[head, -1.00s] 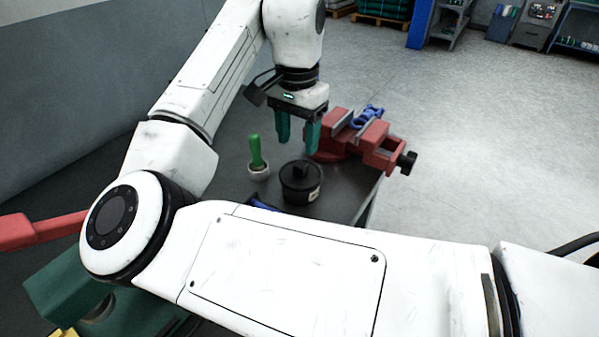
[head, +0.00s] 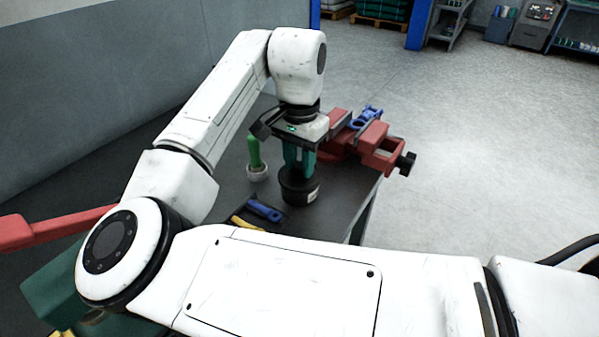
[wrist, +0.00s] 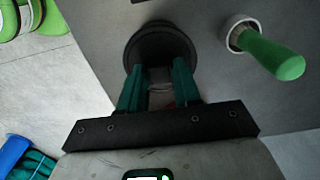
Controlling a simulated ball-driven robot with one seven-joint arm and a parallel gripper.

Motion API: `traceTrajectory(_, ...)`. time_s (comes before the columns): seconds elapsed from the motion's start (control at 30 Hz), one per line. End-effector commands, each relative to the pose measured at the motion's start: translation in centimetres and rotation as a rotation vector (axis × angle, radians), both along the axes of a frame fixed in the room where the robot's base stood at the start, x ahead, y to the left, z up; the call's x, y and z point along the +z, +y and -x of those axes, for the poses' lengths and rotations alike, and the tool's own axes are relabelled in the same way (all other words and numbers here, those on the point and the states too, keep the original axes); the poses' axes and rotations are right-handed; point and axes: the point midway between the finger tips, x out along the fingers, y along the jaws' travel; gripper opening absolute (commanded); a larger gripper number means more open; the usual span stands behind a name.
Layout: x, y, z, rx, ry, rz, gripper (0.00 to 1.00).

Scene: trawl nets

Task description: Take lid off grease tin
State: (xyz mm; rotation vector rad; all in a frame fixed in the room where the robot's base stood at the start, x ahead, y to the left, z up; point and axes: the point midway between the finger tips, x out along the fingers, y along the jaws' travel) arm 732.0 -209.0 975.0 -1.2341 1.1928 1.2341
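The black round grease tin (head: 299,193) stands on the dark bench, with a pale label on its side. Its black lid (wrist: 160,35) appears seated on top, with a square knob (wrist: 160,75) in the middle. My gripper (head: 299,170) points straight down over the tin. Its green fingers are drawn in around the knob, one on each side, and look shut on it. In the wrist view my gripper (wrist: 159,85) covers the near part of the lid. In the head view the fingers hide the knob.
A green-handled tool (head: 254,152) stands in a small white cup (head: 257,173) left of the tin. A red vise (head: 365,145) holding a blue part (head: 366,117) is close behind right. Blue-handled (head: 263,210) and yellow-handled (head: 247,223) tools lie in front. The bench edge is to the right.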

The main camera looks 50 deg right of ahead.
Motion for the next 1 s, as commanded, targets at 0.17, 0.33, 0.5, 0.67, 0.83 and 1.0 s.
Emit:
traceTrajectory(0.17, 0.0, 0.0, 0.0, 0.0, 0.0, 0.0, 0.15)
traceTrajectory(0.33, 0.0, 0.0, 0.0, 0.0, 0.0, 0.0, 0.0)
traceTrajectory(0.5, 0.0, 0.0, 0.0, 0.0, 0.0, 0.0, 0.0)
traceTrajectory(0.67, 0.2, 0.0, 0.0, 0.0, -0.001, 0.0, 0.0)
traceTrajectory(0.83, 1.4, 0.0, -0.1, 0.0, -0.001, 0.0, 0.0)
traceTrajectory(1.0, 3.9, -0.1, 0.6, -0.003, -0.001, 0.003, 0.0)
